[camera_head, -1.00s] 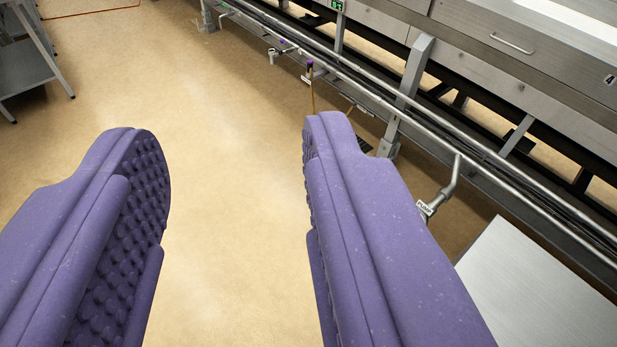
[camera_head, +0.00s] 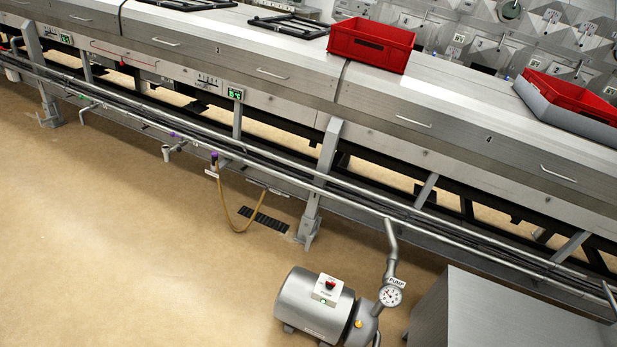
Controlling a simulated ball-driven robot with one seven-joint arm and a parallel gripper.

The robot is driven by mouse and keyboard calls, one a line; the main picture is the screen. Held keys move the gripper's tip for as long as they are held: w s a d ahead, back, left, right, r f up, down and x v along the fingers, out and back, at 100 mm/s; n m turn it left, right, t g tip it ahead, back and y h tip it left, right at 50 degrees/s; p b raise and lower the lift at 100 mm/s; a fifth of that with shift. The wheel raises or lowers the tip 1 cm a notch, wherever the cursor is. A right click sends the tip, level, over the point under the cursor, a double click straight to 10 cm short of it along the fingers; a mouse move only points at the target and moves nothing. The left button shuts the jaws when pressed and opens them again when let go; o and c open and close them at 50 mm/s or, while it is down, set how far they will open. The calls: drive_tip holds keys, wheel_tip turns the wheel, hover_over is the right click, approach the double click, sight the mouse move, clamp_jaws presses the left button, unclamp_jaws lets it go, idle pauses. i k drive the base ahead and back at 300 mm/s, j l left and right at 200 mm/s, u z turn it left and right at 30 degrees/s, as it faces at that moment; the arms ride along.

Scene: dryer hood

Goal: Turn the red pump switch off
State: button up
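The red pump switch (camera_head: 330,284) is a small red knob on a pale box on top of a grey cylindrical pump (camera_head: 301,303). A small green light shows on the box just below the knob. The pump stands on the floor at the bottom centre of the view. A round gauge (camera_head: 390,295) and a PUMP label sit to its right, on a pipe that rises to the rails. The knob's exact position is too small to tell. My gripper is not in view now.
A long steel machine (camera_head: 400,110) with pipes along its front runs across the view. A steel cabinet (camera_head: 490,310) stands right of the pump. A brown hose (camera_head: 222,205) hangs near a floor drain (camera_head: 264,219). The tan floor (camera_head: 110,240) at left is clear.

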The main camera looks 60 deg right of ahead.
sight(330, 284)
drive_tip(key=i+z, duration=0.45)
drive_tip(key=i+j+z, duration=0.2)
drive_tip(key=i+z, duration=0.2)
drive_tip(key=i, duration=0.15)
drive_tip(key=i+z, duration=0.15)
drive_tip(key=z, duration=0.25)
drive_tip(key=i+z, duration=0.2)
drive_tip(key=z, duration=0.2)
drive_tip(key=i+z, duration=0.15)
drive_tip(key=z, duration=0.3)
drive_tip(key=i+j+z, duration=0.15)
drive_tip(key=z, duration=0.25)
drive_tip(key=i+j+z, duration=0.1)
drive_tip(key=z, duration=0.3)
drive_tip(key=i+j+z, duration=0.15)
drive_tip(key=z, duration=0.3)
drive_tip(key=i+j+z, duration=0.55)
drive_tip(key=z, duration=0.3)
